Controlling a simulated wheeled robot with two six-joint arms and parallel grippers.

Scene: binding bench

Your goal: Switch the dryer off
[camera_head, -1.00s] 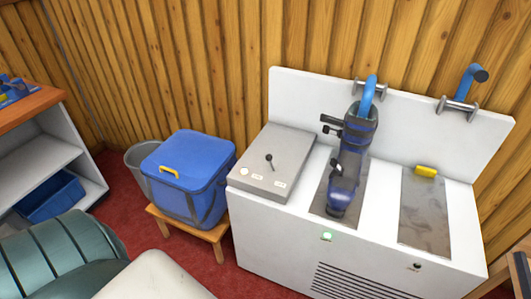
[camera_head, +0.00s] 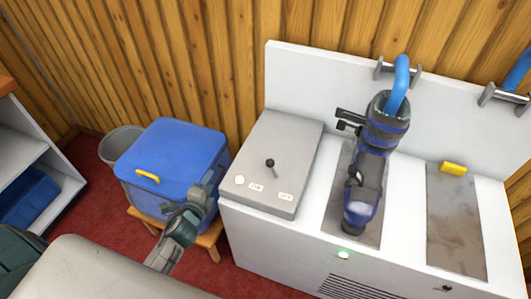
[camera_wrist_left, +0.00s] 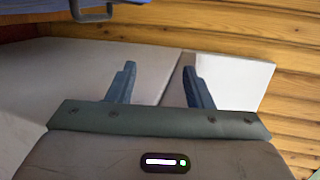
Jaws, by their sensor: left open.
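The dryer (camera_head: 241,232) is a white bench against the wooden wall. A grey control box on its left end (camera_head: 291,140) carries a small lever with a dark knob (camera_head: 270,163). The labels in front of the lever are too small to read. A green light (camera_head: 343,254) glows on the front edge. My left gripper (camera_head: 204,192) is in front of the blue box, left of and apart from the control box. In the left wrist view its two fingers (camera_wrist_left: 158,85) are spread with nothing between them. My right gripper is not in view.
A blue ski boot (camera_head: 366,190) stands on the dryer under a blue pipe (camera_head: 401,78). A yellow block (camera_head: 453,168) lies on the empty right plate. A blue lidded box (camera_head: 175,150) sits on a wooden stool beside a grey bin (camera_head: 119,142). Shelves stand far left.

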